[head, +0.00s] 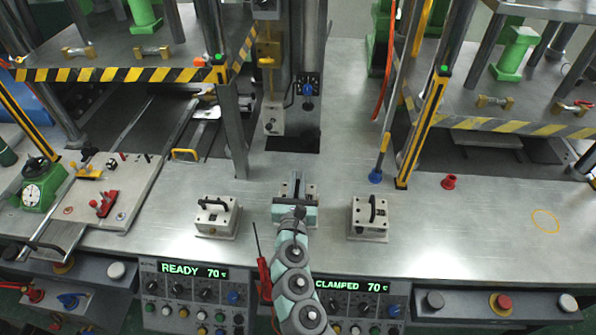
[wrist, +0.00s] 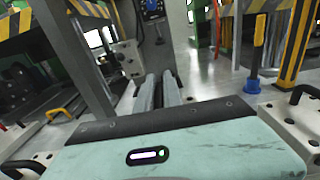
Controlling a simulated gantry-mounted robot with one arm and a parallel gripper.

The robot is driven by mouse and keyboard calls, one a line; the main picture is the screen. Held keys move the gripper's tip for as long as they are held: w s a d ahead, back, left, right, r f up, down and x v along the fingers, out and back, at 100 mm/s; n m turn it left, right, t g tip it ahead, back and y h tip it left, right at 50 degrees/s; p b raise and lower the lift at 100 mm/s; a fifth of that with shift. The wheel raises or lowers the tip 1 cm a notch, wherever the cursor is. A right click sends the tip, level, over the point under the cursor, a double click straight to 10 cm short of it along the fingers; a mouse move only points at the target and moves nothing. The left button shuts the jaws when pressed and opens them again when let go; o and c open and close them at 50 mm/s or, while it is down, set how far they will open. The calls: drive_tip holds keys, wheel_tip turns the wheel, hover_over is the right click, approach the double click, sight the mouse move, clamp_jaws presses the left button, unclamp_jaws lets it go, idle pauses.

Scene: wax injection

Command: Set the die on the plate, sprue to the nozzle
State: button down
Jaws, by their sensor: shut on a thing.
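My gripper (head: 298,180) is low over the middle of the steel bench, between two pale blocks with dark handles. It also shows in the wrist view (wrist: 162,80), its two fingers close together and pointing at the column. It is shut on a pale block (head: 312,189), taken to be the die, mostly hidden by the gripper body. Its sprue is not visible. One handled block (head: 216,217) stands to the left and the other (head: 369,218) to the right. Ahead, a pale block (head: 272,121) is on the column, above a dark plate (head: 292,145). I cannot make out the nozzle tip.
Striped press tables (head: 130,73) stand on both sides, with posts (head: 425,125) down to the bench. A red cap (head: 449,182) lies at right. A tool board (head: 105,190) and dial gauge (head: 33,193) are at left. Control panels line the front. The right bench is largely clear.

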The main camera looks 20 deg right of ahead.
drive_tip(key=shift+f+b, duration=0.9)
drive_tip(key=shift+f, duration=1.4)
drive_tip(key=shift+f, duration=0.15)
drive_tip(key=c, duration=1.5)
unclamp_jaws()
drive_tip(key=shift+w, duration=0.1)
drive_tip(key=v, duration=0.7)
drive_tip(key=shift+s+a+p, duration=0.1)
drive_tip(key=shift+s+p, duration=0.15)
drive_tip(key=shift+p, duration=0.15)
